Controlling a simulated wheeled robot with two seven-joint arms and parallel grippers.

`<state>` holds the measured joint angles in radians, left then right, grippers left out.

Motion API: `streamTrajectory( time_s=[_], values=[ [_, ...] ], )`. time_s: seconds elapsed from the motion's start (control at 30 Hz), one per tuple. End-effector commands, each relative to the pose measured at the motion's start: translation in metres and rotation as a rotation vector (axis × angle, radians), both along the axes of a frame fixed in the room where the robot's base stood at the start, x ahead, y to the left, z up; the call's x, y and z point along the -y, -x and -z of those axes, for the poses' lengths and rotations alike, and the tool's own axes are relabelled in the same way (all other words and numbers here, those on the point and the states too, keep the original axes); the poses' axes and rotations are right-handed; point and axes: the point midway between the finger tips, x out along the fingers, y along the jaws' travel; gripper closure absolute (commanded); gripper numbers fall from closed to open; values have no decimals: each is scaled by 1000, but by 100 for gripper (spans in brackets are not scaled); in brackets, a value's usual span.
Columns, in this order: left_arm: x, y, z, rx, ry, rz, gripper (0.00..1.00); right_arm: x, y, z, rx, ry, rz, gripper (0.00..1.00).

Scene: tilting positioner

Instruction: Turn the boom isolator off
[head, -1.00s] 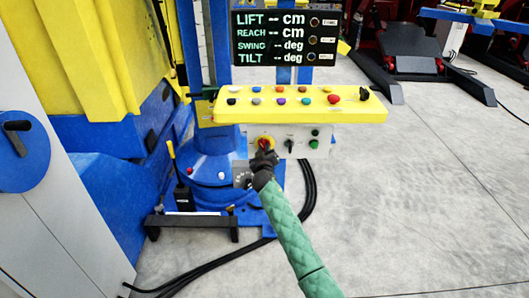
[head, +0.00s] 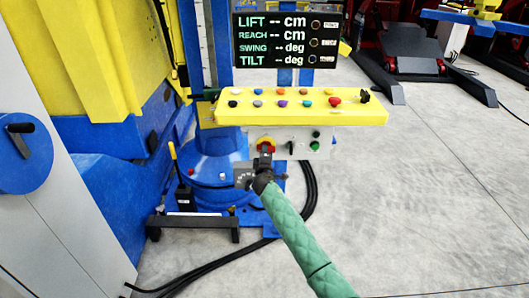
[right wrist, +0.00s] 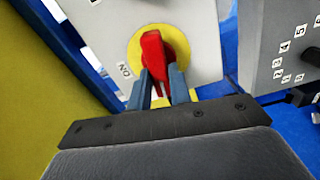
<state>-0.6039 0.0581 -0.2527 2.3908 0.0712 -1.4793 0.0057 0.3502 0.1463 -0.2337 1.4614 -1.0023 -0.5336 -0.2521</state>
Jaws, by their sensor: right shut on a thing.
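The boom isolator is a red handle (right wrist: 153,52) on a round yellow plate (right wrist: 176,40), with an "ON" label (right wrist: 125,70) beside it in the right wrist view. In the head view its yellow plate (head: 262,140) is on the white panel below the yellow console, partly hidden by my gripper. My right gripper (right wrist: 162,84) is shut on the lower end of the red handle, one finger on each side. It also shows in the head view (head: 265,154). My left gripper is not in view.
A black switch (head: 291,147) and green buttons (head: 315,140) are right of the isolator. The yellow console (head: 300,113) with several coloured buttons overhangs it. A grey box with numbers (right wrist: 282,50) is close on the right in the wrist view. Open floor (head: 420,210) lies right.

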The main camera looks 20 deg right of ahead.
Motion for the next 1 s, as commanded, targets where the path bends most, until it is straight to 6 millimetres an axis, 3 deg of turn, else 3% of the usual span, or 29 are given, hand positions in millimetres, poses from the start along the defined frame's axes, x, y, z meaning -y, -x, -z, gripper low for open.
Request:
streamTrajectory(
  time_s=[0.33, 0.87, 0.9, 1.0],
  values=[
    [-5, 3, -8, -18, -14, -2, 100, -1, 0, 1, -40, 134, -1, 100],
    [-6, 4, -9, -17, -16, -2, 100, -1, 0, 2, -46, 158, -2, 100],
    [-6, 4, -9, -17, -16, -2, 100, -1, 0, 2, -46, 158, -2, 78],
    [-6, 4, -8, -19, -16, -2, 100, -1, 0, 2, -46, 158, -2, 58]
  ],
)
